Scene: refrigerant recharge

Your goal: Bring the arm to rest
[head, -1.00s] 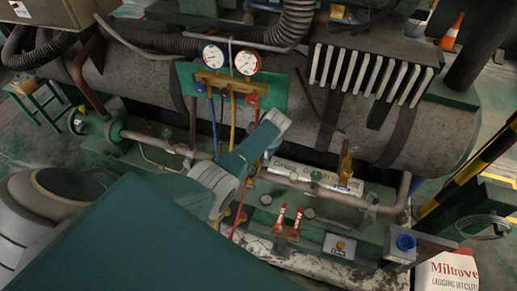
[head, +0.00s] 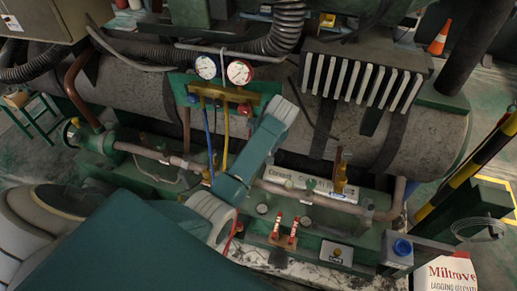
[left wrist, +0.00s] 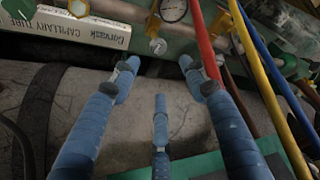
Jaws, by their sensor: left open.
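My left arm (head: 238,180) reaches in from the lower left in the head view, across the front of the machine. Its gripper is hidden behind the arm links there. In the left wrist view my left gripper (left wrist: 160,75) shows three blue fingers spread apart with nothing between them. My right gripper is not in view.
A gauge manifold with a blue gauge (head: 205,67) and red gauge (head: 240,72) stands behind the arm. A red hose (left wrist: 207,40) and yellow hose (left wrist: 262,80) run close right of the fingers. A labelled box (left wrist: 90,27) lies left. A white Miltrove sack (head: 447,272) stands lower right.

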